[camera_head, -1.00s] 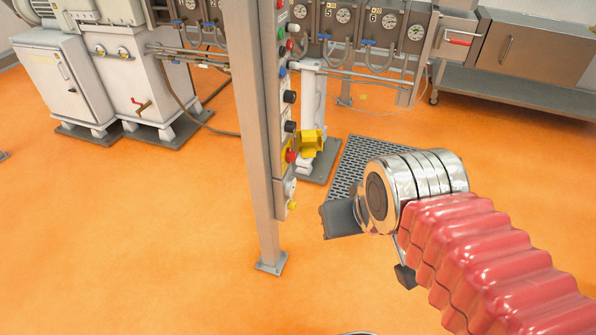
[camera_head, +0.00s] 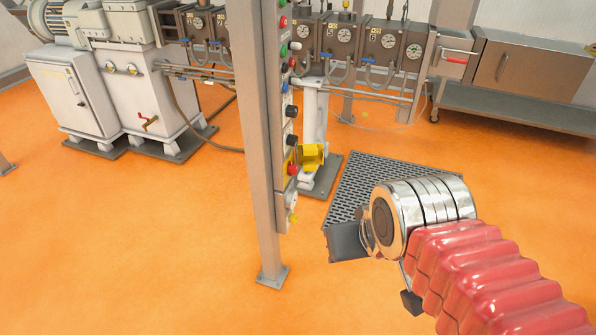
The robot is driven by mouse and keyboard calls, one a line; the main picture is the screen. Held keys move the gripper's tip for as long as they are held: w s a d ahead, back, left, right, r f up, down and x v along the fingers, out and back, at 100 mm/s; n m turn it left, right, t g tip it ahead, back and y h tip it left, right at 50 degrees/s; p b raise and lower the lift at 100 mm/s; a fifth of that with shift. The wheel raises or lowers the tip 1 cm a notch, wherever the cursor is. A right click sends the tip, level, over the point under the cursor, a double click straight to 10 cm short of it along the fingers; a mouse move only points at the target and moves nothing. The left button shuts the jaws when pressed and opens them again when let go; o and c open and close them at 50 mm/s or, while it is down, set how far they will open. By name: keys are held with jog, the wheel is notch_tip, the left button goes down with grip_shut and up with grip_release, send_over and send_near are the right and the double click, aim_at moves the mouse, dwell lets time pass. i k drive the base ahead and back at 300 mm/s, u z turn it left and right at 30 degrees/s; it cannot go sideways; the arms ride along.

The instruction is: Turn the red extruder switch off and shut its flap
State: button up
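The red extruder switch (camera_head: 292,170) is low on the narrow control panel, seen from the side, on a yellow plate. Its yellow flap (camera_head: 312,155) stands open, sticking out to the right of the panel just above and beside the switch. My gripper (camera_head: 347,242) shows as a dark grey block beyond my chrome wrist, lower right of the switch and apart from it and the flap. The wrist hides most of the gripper, so the gap between its fingers cannot be made out. The switch's setting is too small to tell.
A grey steel post (camera_head: 258,150) carries the panel and stands just left of the switch. More knobs (camera_head: 291,111) and buttons sit above it. A dark floor grating (camera_head: 375,185) lies behind my gripper. Orange floor (camera_head: 150,250) is clear to the left.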

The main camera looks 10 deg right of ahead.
aim_at(292, 169)
jog(key=u, duration=0.3)
jog(key=i, duration=1.65)
jog(key=z, duration=0.7)
